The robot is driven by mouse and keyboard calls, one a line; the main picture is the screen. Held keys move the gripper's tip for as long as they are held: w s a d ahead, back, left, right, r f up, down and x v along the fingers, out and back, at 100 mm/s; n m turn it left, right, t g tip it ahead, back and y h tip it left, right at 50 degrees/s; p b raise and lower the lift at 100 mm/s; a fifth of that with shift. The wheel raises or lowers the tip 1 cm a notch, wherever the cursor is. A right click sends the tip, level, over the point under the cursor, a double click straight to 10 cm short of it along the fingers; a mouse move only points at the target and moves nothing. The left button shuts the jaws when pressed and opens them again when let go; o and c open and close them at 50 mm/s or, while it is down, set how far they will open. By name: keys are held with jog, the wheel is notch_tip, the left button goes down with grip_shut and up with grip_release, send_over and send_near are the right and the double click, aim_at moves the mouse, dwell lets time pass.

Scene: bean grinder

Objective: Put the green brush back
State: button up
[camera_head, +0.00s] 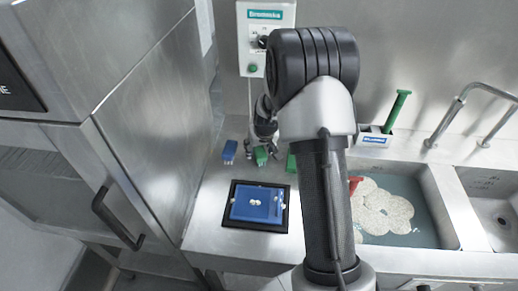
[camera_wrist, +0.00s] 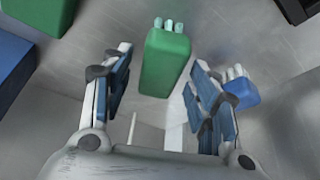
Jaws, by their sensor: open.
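A green block-shaped brush (camera_wrist: 166,62) with pale bristle-like tips at one end shows in the wrist view, in line with the gap between my fingers. In the head view a green piece (camera_head: 261,157) lies on the steel counter just below my gripper (camera_head: 264,130). My gripper (camera_wrist: 160,62) is open, with one finger on each side of the green brush; I cannot tell whether either touches it. A second green object (camera_head: 292,163) is partly hidden behind my arm. A green handle (camera_head: 397,110) stands tilted in a white holder (camera_head: 375,138) behind the sink.
A blue brush (camera_head: 229,151) lies left of the green one, close to my finger in the wrist view (camera_wrist: 238,90). A sink basin (camera_head: 440,205) is right; a steel cabinet (camera_head: 160,110) is left.

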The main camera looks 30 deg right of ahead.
jog(key=s+a+r+p, duration=0.1)
jog(key=s+a+r, duration=0.2)
jog(key=s+r, duration=0.35)
jog(key=s+a+r+n+p, duration=0.1)
jog(key=s+a+r, duration=0.25)
jog(key=r, duration=0.55)
jog(key=s+a+r+p, duration=0.1)
jog(key=s+a+r, duration=0.3)
jog(key=r, duration=0.4)
jog(key=s+a+r, duration=0.2)
jog(key=s+a, duration=0.1)
jog(key=s, duration=0.6)
jog(key=s+a+r+n, duration=0.1)
jog(key=s+a+r, duration=0.1)
jog(key=s, duration=0.8)
jog(key=shift+s+a+y, duration=0.25)
jog(key=shift+a+y, duration=0.15)
jog(key=shift+a, duration=0.1)
jog(key=shift+r, duration=0.15)
